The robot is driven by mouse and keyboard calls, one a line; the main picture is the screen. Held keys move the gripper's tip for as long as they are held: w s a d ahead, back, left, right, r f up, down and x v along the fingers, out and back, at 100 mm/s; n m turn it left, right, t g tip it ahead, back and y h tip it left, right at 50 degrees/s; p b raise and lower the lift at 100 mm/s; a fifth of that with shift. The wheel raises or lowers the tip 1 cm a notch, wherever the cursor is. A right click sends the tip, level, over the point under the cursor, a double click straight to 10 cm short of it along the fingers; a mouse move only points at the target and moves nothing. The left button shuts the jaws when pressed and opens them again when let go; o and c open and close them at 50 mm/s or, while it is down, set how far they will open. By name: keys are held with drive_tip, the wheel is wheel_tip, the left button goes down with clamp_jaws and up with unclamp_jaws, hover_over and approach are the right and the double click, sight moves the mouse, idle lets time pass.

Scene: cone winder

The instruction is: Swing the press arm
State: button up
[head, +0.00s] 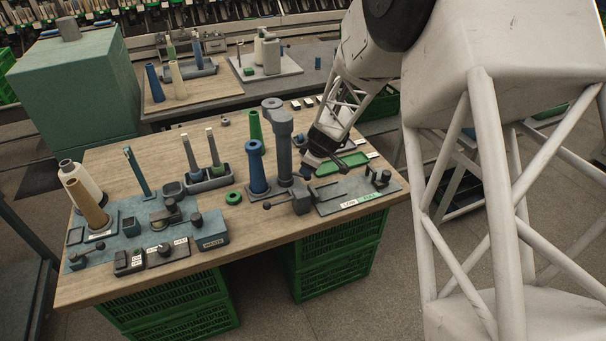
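A grey upright column with an arm-like head (273,106) stands near the right of the wooden table; I take this to be the press, though I cannot tell exactly which part is the press arm. A low lever with a round knob (267,206) sticks out left near its base. A blue flanged spool (255,166) stands just left of the column.
The plate carries LOW and FULL labels. A green tray (342,163) lies behind it. To the left are a green ring (233,198), a grey bin with cones (207,180), a WASTE box (208,231) and a blue mat (118,226). Green crates (337,264) stand underneath.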

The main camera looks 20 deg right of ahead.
drive_tip(key=shift+x, duration=3.5)
clamp_jaws()
